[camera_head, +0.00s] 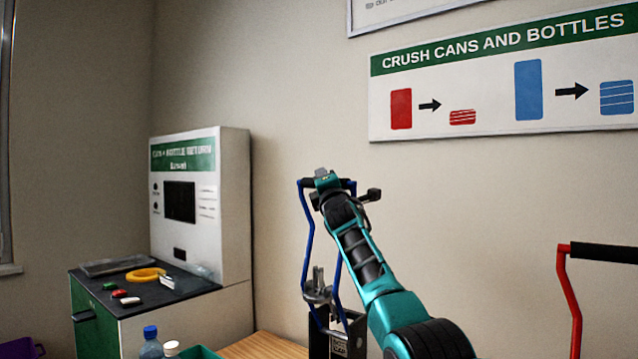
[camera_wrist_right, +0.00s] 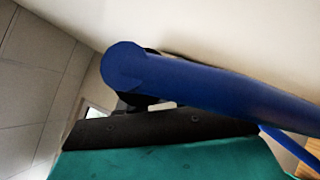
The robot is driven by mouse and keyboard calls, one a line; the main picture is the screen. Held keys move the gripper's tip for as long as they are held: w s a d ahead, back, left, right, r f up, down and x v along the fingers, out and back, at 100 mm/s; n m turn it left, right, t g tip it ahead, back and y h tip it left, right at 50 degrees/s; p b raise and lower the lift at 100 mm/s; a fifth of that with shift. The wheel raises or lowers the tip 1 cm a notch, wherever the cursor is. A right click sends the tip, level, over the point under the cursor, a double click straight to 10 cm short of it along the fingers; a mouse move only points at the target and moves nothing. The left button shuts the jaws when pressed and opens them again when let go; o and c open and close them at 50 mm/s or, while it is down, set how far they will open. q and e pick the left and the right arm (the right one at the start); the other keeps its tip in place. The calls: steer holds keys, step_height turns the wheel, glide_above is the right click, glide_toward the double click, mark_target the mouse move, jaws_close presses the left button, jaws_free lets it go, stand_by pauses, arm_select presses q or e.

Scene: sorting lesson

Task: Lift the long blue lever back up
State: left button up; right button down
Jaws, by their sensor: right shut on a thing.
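The long blue lever (camera_head: 306,235) stands up from a black crusher (camera_head: 320,338) with a grey metal part low between its two blue bars. Its black crossbar handle (camera_head: 345,183) is at the top, near the wall. My right gripper (camera_head: 325,181) is shut on the handle, with the teal arm reaching up from the lower right. In the right wrist view, a blue bar of the lever (camera_wrist_right: 215,90) runs across close to the camera, past the dark gripper finger (camera_wrist_right: 160,128). The fingertips' hold is mostly hidden. My left gripper is out of view.
A red lever (camera_head: 568,300) with a black handle stands at the right. At the left, a can and bottle return machine (camera_head: 233,205) stands by a dark counter (camera_head: 185,283) with a yellow ring (camera_head: 146,275). A blue-capped bottle (camera_head: 150,345) is at the bottom by a wooden tabletop (camera_head: 262,346).

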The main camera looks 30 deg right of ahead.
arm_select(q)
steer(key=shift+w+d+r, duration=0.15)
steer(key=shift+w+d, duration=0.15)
arm_select(e)
steer(key=shift+w+d+f+m, duration=0.1)
steer(key=shift+w+d+m, duration=0.1)
steer(key=shift+d, duration=0.25)
steer(key=shift+w+d+f+m, duration=0.1)
steer(key=shift+w+d, duration=0.05)
steer(key=shift+d, duration=0.3)
steer(key=shift+g, duration=0.3)
steer(key=c, duration=0.9)
jaws_free()
steer(key=shift+o, duration=0.2)
steer(key=shift+r, duration=0.1)
steer(key=shift+s, duration=0.1)
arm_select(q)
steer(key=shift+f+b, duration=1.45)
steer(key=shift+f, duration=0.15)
arm_select(e)
steer(key=v, duration=1.2)
steer(key=shift+s+f, duration=0.25)
steer(key=shift+f, duration=0.05)
